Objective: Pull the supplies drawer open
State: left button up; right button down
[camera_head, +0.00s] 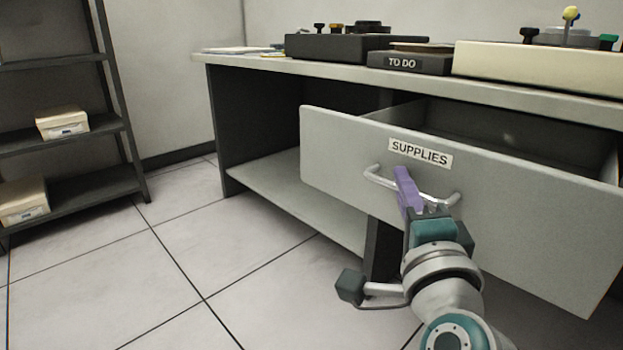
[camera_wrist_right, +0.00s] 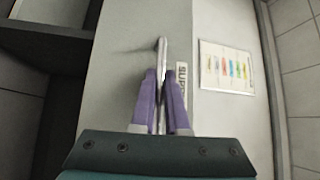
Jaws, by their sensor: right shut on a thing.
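The supplies drawer (camera_head: 520,225) has a grey front with a "SUPPLIES" label (camera_head: 420,153). It stands pulled out from the desk, and part of its dark inside shows behind the front. Its silver bar handle (camera_head: 380,179) is below the label. My right gripper (camera_head: 405,178), with purple fingers, is shut on the handle; in the right wrist view the fingers (camera_wrist_right: 162,105) lie on both sides of the bar (camera_wrist_right: 161,60). My left gripper is not in view.
The desk top (camera_head: 250,63) carries dark boxes with stamps (camera_head: 340,46), a "TO DO" tray (camera_head: 402,63) and a cream box (camera_head: 530,65). A dark shelf with cartons (camera_head: 62,122) stands at left. The tiled floor between is clear. A paper sheet (camera_wrist_right: 227,66) shows in the wrist view.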

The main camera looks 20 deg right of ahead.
dwell(0.3)
jog(key=c, duration=1.2)
grip_release()
jog(key=p+v, duration=0.2)
jog(key=v, duration=0.8)
